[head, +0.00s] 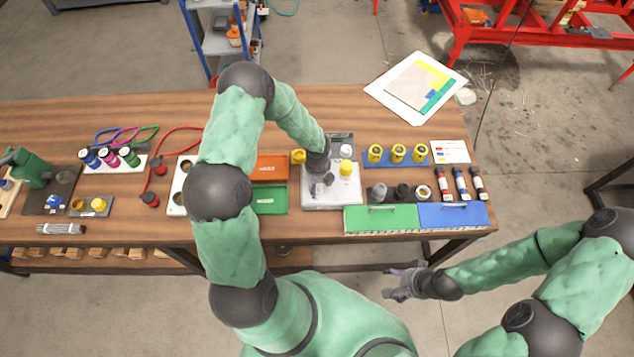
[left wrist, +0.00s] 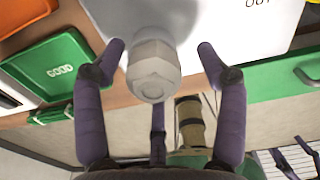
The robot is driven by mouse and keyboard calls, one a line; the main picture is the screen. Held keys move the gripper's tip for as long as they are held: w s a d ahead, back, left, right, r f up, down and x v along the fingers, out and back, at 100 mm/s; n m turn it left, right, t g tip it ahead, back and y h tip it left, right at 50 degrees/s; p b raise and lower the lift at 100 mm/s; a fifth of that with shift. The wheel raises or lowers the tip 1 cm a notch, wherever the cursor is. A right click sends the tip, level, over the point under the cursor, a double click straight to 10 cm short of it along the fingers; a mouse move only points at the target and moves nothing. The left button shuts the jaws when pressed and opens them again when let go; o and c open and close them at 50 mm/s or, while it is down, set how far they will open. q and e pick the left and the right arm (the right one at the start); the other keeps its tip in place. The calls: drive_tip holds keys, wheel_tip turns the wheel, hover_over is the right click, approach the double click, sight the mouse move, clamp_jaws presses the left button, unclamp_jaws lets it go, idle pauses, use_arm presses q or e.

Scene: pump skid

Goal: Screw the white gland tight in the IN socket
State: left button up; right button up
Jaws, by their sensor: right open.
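The white gland (left wrist: 153,72), a pale hex-shaped fitting, stands on the white block (left wrist: 115,15) in the left wrist view. The lettering "OUT" shows on the block's face; no "IN" marking is readable. My left gripper (left wrist: 162,48) has its purple fingers spread on both sides of the gland, with visible gaps. In the head view my left gripper (head: 322,186) is low over the white block (head: 347,194) and hides the gland there. A yellow fitting (head: 346,167) stands on the block to the right. My right gripper (head: 398,286) is open and empty, in front of the bench.
An orange tray (head: 270,168) and a green "GOOD" tray (head: 268,199) lie left of the block. Green (head: 380,218) and blue (head: 452,215) boxes sit at the front edge. Yellow fittings (head: 397,152) stand behind right. The bench's back left is mostly clear.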

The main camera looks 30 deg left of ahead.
use_arm(q)
drive_tip(key=shift+a, duration=0.2)
drive_tip(key=shift+f+n+b, duration=0.1)
drive_tip(key=shift+n+b, duration=0.85)
drive_tip(key=shift+n, duration=0.25)
drive_tip(key=n+b, duration=0.1)
drive_tip(key=n, duration=0.1)
drive_tip(key=shift+n, duration=0.3)
drive_tip(key=n+b, duration=0.2)
drive_tip(key=shift+n, duration=0.4)
drive_tip(key=shift+n+b, duration=0.55)
drive_tip(key=shift+n, duration=0.15)
drive_tip(key=shift+r, duration=0.2)
